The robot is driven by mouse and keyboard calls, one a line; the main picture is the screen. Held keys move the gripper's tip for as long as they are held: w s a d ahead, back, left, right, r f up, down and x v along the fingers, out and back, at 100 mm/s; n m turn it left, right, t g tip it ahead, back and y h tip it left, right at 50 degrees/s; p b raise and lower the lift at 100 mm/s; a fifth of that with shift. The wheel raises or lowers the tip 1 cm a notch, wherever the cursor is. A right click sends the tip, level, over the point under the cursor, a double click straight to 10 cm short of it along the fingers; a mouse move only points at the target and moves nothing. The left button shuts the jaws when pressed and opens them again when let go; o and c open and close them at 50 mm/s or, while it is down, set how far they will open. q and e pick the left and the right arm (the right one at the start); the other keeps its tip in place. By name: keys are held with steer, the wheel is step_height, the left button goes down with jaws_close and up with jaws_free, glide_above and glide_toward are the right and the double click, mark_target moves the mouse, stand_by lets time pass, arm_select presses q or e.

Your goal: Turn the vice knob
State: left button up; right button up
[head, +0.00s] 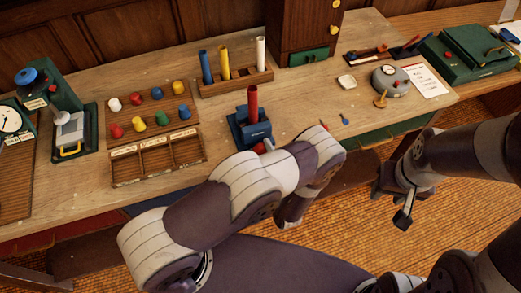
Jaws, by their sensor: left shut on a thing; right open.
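The blue vice (241,133) stands near the front edge of the table, with a red cylinder (252,103) upright in it. The vice's red knob (260,148) shows only in part at its front, low down. My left gripper (268,147) is at the knob and shut on it. My own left arm hides most of this gripper and the grip itself. My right gripper (391,205) is open and empty, in front of the table's edge and well right of the vice.
A wooden rack (236,84) with blue, yellow and white tubes stands behind the vice. A peg board (152,112) and a compartment tray (158,163) lie to the left. A round gauge (391,81) and green case (468,57) are at the right. Small pegs (345,120) lie right of the vice.

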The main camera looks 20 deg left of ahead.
arm_select(q)
steer(key=shift+n, duration=0.4)
steer(key=shift+c, duration=0.2)
